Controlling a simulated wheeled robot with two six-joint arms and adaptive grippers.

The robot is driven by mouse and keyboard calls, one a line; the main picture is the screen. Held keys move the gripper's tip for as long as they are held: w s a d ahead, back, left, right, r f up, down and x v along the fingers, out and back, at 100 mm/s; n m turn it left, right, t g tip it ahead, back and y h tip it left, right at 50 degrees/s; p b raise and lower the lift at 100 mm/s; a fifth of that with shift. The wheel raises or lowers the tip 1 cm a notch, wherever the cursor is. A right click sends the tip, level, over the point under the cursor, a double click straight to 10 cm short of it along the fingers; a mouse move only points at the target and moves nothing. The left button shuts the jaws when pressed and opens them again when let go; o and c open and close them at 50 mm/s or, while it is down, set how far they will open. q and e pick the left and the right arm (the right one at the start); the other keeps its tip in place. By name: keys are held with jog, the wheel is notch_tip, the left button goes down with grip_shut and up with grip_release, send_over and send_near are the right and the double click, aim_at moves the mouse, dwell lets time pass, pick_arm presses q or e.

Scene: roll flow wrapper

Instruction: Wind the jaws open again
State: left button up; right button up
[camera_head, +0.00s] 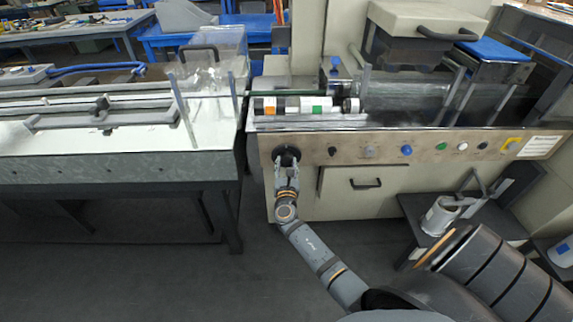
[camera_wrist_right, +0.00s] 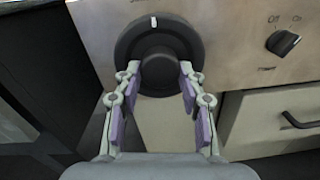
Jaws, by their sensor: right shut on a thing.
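A large round black knob (camera_head: 286,155) sits at the left end of the wrapper's metal front panel. In the right wrist view the knob (camera_wrist_right: 158,35) has a wide dark dial with a white mark at its top and a raised hub in the middle. My right gripper (camera_head: 287,168) reaches up to it from below. Its two fingers, seen in the right wrist view (camera_wrist_right: 160,70), are closed on the two sides of the hub. The wrapper's jaws cannot be made out clearly. My left gripper is not in view.
A smaller switch (camera_wrist_right: 283,42) marked On and Off is right of the knob. Coloured buttons, one blue (camera_head: 407,150), continue along the panel. A drawer handle (camera_head: 366,184) is below. Rolls with coloured labels (camera_head: 300,107) lie above. A conveyor table (camera_head: 120,165) stands left.

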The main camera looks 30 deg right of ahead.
jog(key=shift+f, duration=0.15)
jog(key=o, duration=1.1)
jog(key=shift+o, duration=0.2)
jog(key=shift+s, duration=0.1)
jog(key=v, duration=1.2)
